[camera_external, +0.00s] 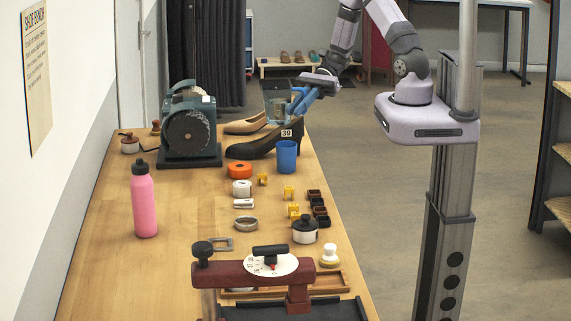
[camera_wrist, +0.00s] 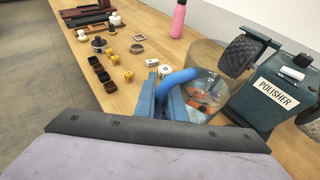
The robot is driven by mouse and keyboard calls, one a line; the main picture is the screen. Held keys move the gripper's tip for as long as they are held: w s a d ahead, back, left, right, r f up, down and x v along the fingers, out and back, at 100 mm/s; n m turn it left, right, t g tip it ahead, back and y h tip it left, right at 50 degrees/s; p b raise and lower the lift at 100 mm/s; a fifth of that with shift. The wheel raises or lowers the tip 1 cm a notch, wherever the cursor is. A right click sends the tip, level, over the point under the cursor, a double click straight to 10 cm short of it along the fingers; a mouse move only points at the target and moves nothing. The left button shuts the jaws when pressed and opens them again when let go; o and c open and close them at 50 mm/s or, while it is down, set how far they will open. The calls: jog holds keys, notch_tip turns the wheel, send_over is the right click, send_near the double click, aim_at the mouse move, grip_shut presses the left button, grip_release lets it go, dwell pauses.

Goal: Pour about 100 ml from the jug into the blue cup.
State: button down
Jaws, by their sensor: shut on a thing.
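The jug (camera_external: 277,107) is clear with a blue handle, and it is held above the far right part of the bench. My gripper (camera_external: 301,101) is shut on the jug's handle. In the wrist view the jug (camera_wrist: 207,72) is to the right of my gripper (camera_wrist: 166,98), with the blue handle between the fingers. The liquid level is hard to tell, as things show through the clear wall. The blue cup (camera_external: 287,156) stands upright on the bench, below and a little nearer than the jug. I cannot make out the cup in the wrist view.
A dark shoe (camera_external: 262,143) with a number tag stands beside the cup, and a beige shoe (camera_external: 245,125) lies behind it. The polisher (camera_external: 189,130) is at the left. An orange roll (camera_external: 239,170), small blocks and a pink bottle (camera_external: 143,200) are nearer. Bench is clear around the bottle.

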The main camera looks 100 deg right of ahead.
jog(key=s+f+n+g+y+b, duration=0.2)
jog(key=s+f+b, duration=0.6)
jog(key=s+f, duration=0.4)
jog(key=s+n+g, duration=0.1)
jog(key=s+g, duration=0.1)
jog(key=s, duration=0.3)
jog(key=shift+d+n, duration=0.25)
jog(key=shift+n, duration=0.15)
jog(key=w+a+r+m+g+h+p, duration=0.1)
jog(key=w+r+m+g+h+p, duration=0.1)
jog(key=w+r+m+g+p, duration=0.2)
jog(key=shift+w+r+g+p, duration=0.65)
jog(key=shift+w+r, duration=0.15)
jog(key=shift+r, duration=0.2)
jog(key=shift+w+a+r+m, duration=0.15)
jog(key=shift+w+r+m, duration=0.05)
jog(key=shift+r+m, duration=0.2)
